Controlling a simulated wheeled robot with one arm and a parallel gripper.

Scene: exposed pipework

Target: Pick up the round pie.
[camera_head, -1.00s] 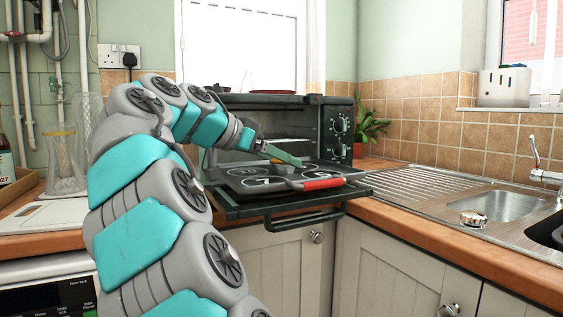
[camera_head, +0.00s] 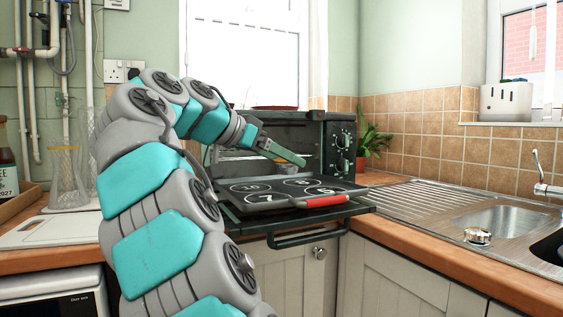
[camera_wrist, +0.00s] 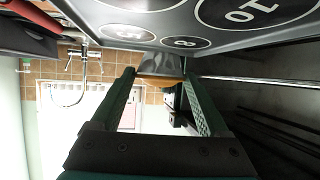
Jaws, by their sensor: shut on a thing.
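The round pie (camera_wrist: 161,66) shows between my fingertips in the wrist view as a grey tin with a thin golden edge. My gripper (camera_wrist: 162,82) is shut on it, one finger on each side. In the head view my gripper (camera_head: 262,157) is above a dark baking tray (camera_head: 262,203) with a red handle grip (camera_head: 326,201). In that view the near finger and wrist hide much of the pie. The tray has several numbered white rings and rests on the lowered oven door.
The open toaster oven (camera_head: 341,146) stands right behind my gripper, its walls and racks close by. A plant (camera_head: 372,141) and the sink (camera_head: 497,218) are to the right. Glass vases (camera_head: 68,175) and a white board (camera_head: 50,229) are on the left counter.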

